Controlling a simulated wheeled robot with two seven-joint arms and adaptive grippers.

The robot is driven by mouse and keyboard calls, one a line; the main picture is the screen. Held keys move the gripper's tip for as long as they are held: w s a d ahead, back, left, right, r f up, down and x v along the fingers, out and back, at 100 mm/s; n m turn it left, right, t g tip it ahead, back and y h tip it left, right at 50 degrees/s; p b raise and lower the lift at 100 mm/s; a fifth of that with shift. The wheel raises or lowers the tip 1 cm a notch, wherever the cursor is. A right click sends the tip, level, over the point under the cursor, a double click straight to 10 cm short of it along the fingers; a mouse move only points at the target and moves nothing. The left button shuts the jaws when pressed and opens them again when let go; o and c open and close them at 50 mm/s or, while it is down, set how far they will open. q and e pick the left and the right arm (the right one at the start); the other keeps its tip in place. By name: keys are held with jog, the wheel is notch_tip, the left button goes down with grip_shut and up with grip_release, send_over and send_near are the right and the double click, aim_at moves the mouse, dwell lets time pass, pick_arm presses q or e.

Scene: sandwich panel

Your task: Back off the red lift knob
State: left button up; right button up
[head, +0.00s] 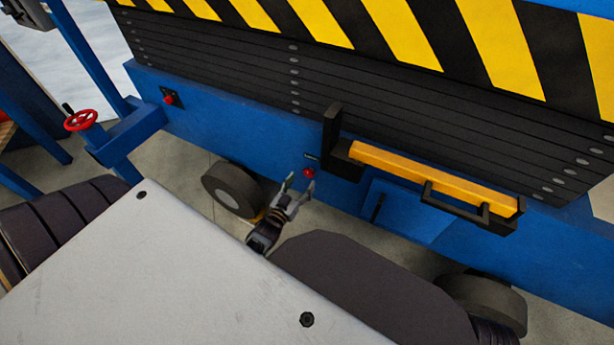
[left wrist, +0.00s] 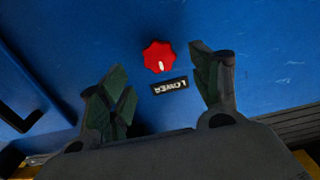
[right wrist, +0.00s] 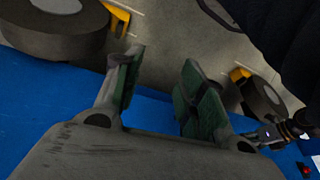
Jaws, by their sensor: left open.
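A small red knob (head: 309,172) sits on the blue panel in the head view, with a small dark label above it. In the left wrist view this red star-shaped knob (left wrist: 159,57) has a label (left wrist: 170,86) reading "LOWER", seen upside down. My left gripper (head: 298,184) is open and faces this knob, which shows between its fingers, apart from both. A second red knob (head: 168,98) sits on a dark plate farther left; its marking is too small to read. My right gripper (right wrist: 158,78) is open and empty; I cannot make it out in the head view.
A red handwheel (head: 80,120) stands at the left on a blue bracket. A yellow bar (head: 430,175) in a black holder juts out right of the near knob. Dark wheels (head: 232,190) stand below the blue panel. Black slats and a striped board lie above.

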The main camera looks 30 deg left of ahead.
aim_at(308, 174)
pick_arm(q)
jog(key=shift+w, duration=0.55)
jog(key=shift+w+a+b, duration=0.15)
jog(key=shift+w+b, duration=0.25)
jog(key=shift+w, duration=1.65)
pick_arm(e)
jog(key=shift+a+f, duration=0.25)
jog(key=shift+f, duration=0.25)
jog(key=shift+a+f, duration=0.2)
jog(key=shift+f, duration=0.3)
pick_arm(q)
jog(key=shift+c, duration=0.4)
pick_arm(e)
jog(key=shift+w+a+r+t+y, duration=0.1)
jog(key=shift+r+t+y, duration=0.05)
jog(key=shift+t+y, duration=0.15)
pick_arm(q)
jog(key=c, duration=0.9)
